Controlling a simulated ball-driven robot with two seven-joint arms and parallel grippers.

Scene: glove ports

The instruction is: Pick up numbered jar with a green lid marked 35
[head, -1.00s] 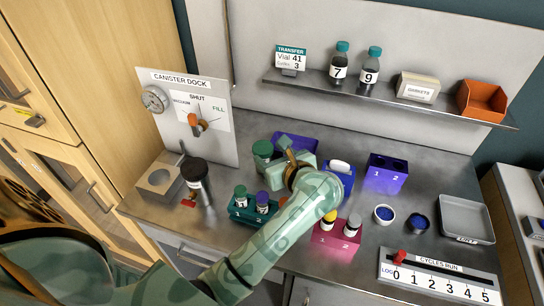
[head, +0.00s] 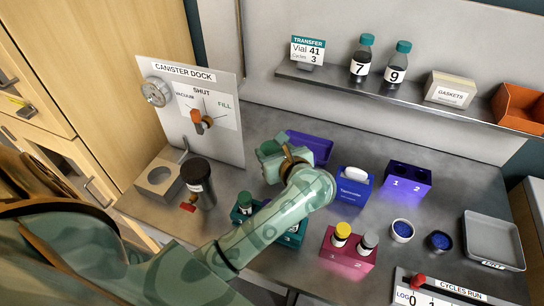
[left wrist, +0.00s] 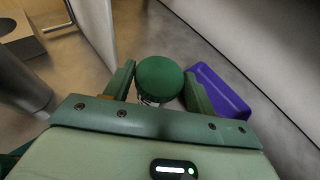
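The jar with the green lid (left wrist: 160,77) stands upright on the steel bench, with its lid between the two fingers of my left gripper (left wrist: 159,88) in the left wrist view. The fingers are spread on either side of the lid and lie very close to it; firm contact does not show. In the head view my left gripper (head: 272,160) is at the jar's place, in front of the purple tray, and largely hides the jar. No number is readable on it. My right gripper is not in view.
The purple tray (left wrist: 215,90) lies close beside the right finger. The canister dock panel (head: 190,105) and a dark canister (head: 198,184) stand to the left. A teal rack (head: 290,239) sits partly under my arm. A blue box (head: 354,190) and pink rack (head: 347,255) are to the right.

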